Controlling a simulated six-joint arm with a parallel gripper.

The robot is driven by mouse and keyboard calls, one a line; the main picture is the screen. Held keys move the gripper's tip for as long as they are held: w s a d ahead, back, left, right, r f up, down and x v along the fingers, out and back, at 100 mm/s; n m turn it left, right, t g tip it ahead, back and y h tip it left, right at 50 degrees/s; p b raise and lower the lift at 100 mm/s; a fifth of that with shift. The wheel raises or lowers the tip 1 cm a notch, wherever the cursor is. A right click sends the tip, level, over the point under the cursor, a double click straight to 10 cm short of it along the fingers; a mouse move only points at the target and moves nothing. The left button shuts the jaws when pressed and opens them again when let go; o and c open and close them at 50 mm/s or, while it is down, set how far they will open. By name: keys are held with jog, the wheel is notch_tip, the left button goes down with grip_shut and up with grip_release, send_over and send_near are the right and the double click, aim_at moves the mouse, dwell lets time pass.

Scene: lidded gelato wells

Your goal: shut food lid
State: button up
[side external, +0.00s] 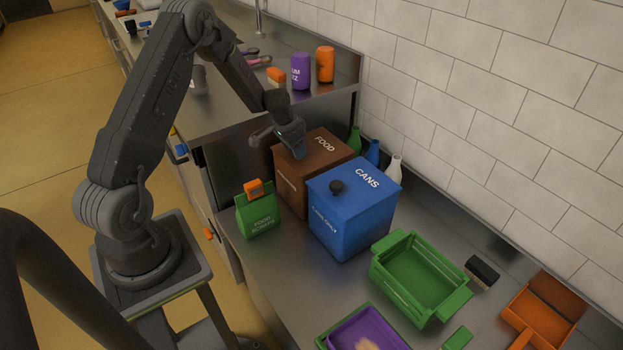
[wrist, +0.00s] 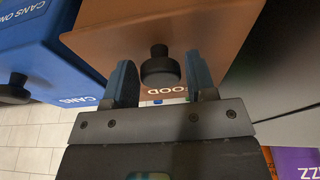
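The brown FOOD bin (side external: 291,191) stands on the steel counter behind the blue CANS bin (side external: 345,219). Its brown lid (side external: 328,146) looks flat on top, with no gap that I can see. My gripper (side external: 297,152) is low over this lid and hides its knob in the side view. In the wrist view, a black knob (wrist: 160,68) on the brown lid (wrist: 110,50) shows between the two blue-padded fingers of my gripper (wrist: 163,82). The fingers are apart, with a narrow gap beside the knob. I cannot tell whether they reach down around it.
The blue bin, with its own black knob (side external: 336,187), stands close in front. A green food-scraps bag (side external: 257,215) is at its left. Bottles (side external: 373,154) stand behind, by the tiled wall. A green crate (side external: 418,277) is at the right. A raised steel ledge borders the brown bin's left.

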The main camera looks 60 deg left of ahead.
jog(key=shift+r, duration=0.1)
jog(key=shift+v, duration=2.95)
jog(key=v, duration=1.4)
jog(key=s+d+r, duration=0.3)
jog(key=d+r, duration=0.3)
jog(key=d, duration=0.5)
jog(key=s+d+r+t, duration=0.2)
jog(key=s+d+r, duration=0.1)
jog(key=s+d, duration=1.2)
jog(key=s, duration=0.2)
jog(key=shift+s+d+t, duration=0.2)
jog(key=shift+s+t, duration=0.1)
jog(key=shift+t, duration=0.1)
jog(key=shift+r, duration=0.1)
